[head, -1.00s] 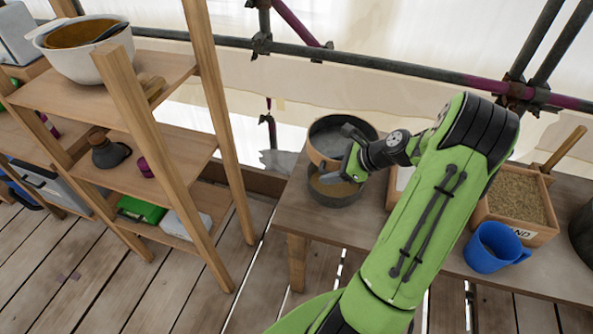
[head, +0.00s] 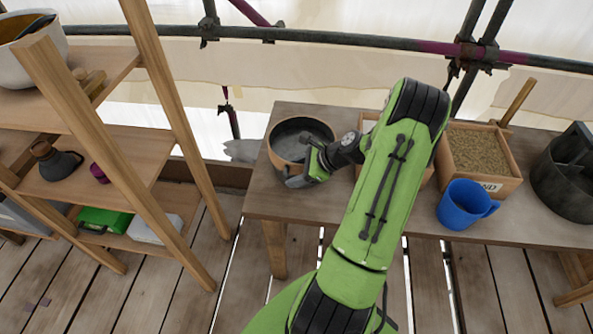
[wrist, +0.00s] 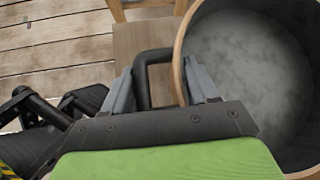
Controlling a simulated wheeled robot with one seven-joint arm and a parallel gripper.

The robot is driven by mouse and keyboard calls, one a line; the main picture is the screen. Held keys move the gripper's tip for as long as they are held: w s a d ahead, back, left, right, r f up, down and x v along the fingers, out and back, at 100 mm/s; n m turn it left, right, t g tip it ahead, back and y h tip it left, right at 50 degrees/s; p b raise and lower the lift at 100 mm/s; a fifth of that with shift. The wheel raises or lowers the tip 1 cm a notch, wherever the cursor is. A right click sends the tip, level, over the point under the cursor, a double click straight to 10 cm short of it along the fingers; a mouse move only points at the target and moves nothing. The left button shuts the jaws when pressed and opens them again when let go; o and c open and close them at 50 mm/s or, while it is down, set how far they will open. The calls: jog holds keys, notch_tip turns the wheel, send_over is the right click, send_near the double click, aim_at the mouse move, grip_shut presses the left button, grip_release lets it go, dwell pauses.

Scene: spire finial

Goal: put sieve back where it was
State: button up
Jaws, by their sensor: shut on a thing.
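The sieve (head: 300,133) is a round, tan-sided vessel with a grey inside, at the left end of the table in the head view. In the wrist view the sieve (wrist: 245,70) fills the right side, and its dark bent handle (wrist: 148,70) lies between my fingers. My gripper (head: 308,172) is shut on the sieve at its near right side; it also shows in the wrist view (wrist: 162,88). The sieve looks roughly level. My gripper hides part of its near side, and I cannot tell whether its underside touches the table.
On the table (head: 263,200), a sand box (head: 480,155) with a stick, a blue mug (head: 465,205) and a dark bucket (head: 565,185) stand to the right. A box behind my arm is partly hidden. A wooden shelf (head: 150,160) stands left; scaffold pipes run behind.

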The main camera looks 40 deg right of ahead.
jog(key=shift+f, duration=0.4)
jog(key=o, duration=1.4)
